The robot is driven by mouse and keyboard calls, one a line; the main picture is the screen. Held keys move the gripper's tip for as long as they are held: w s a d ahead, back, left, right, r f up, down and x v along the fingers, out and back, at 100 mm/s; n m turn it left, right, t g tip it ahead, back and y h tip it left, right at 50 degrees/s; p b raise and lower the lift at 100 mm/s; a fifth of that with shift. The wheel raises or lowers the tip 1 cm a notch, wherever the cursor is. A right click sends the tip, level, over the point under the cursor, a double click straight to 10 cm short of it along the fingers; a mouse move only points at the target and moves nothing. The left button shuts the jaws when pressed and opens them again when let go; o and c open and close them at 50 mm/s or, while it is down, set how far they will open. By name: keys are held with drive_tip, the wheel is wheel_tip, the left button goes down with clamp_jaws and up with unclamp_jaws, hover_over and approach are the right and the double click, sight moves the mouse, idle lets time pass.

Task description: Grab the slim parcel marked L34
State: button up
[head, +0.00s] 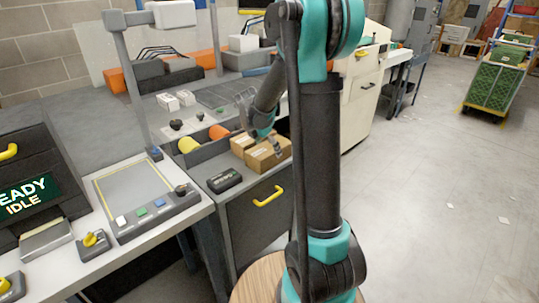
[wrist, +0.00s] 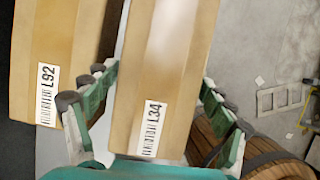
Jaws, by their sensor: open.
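The slim cardboard parcel marked L34 (wrist: 167,70) fills the middle of the wrist view, its barcode label toward the bottom. In the head view it appears to be the nearer brown box (head: 268,155) on the grey cabinet. My gripper (wrist: 152,98) is open, with one finger on each side of the L34 parcel. I cannot tell whether the fingers touch it. In the head view my gripper (head: 262,136) is just above the boxes, partly hidden by my arm.
A second parcel marked L92 (wrist: 62,50) lies close to the left, with a narrow gap; my left finger is at that gap. A dark device (head: 224,180) sits on the cabinet, left of the boxes. A round wooden top (head: 262,283) is below. Floor at right is open.

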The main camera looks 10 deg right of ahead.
drive_tip(key=shift+x, duration=0.9)
drive_tip(key=c, duration=1.4)
drive_tip(key=shift+r, duration=0.1)
